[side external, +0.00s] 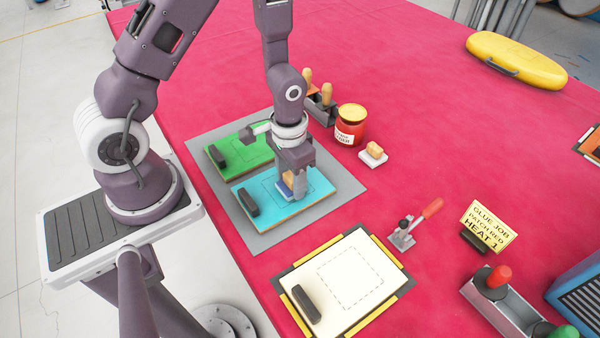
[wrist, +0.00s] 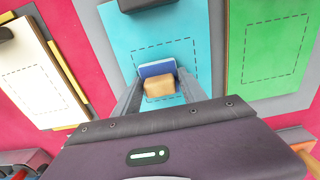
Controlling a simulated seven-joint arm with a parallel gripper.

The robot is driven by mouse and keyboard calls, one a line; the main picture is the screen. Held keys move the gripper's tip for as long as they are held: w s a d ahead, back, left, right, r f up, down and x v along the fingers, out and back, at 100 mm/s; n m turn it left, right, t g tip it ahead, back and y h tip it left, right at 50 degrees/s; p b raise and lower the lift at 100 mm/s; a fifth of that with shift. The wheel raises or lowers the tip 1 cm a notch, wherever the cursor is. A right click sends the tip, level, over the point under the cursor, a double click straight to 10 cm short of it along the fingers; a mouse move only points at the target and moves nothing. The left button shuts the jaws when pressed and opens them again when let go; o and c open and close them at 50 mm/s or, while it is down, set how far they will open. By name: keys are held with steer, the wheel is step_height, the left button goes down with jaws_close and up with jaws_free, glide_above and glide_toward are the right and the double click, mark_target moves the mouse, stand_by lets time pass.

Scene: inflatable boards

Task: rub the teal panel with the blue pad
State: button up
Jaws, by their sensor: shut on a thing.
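The teal panel (side external: 313,206) lies on a grey mat, with a dashed rectangle marked on it and a black handle (side external: 249,203) at its left end. The panel also shows in the wrist view (wrist: 125,40). My gripper (side external: 288,190) is over the dashed area, its fingers on either side of a pad. The pad has a tan block (wrist: 160,87) on top and a blue base (wrist: 157,68). My gripper is shut on it. The pad sits at the panel's surface inside the dashed outline; I cannot tell if it touches. My fingers partly hide it in the side view.
The green panel (side external: 236,150) lies behind the teal one on the same grey mat (side external: 345,181). A cream panel (side external: 355,262) lies in front. Another pad (side external: 373,154), white with a tan block, and a red jar (side external: 349,128) stand to the right. Open red cloth (side external: 420,130) lies beyond.

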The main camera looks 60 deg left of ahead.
mark_target(273, 198)
steer(key=shift+s, duration=2.35)
steer(key=shift+w+r, duration=0.1)
steer(key=shift+w, duration=4.1)
steer(key=shift+c, duration=0.6)
steer(key=shift+w, duration=0.55)
step_height(273, 198, up, 8)
steer(key=shift+r, duration=0.15)
steer(key=shift+s, duration=0.1)
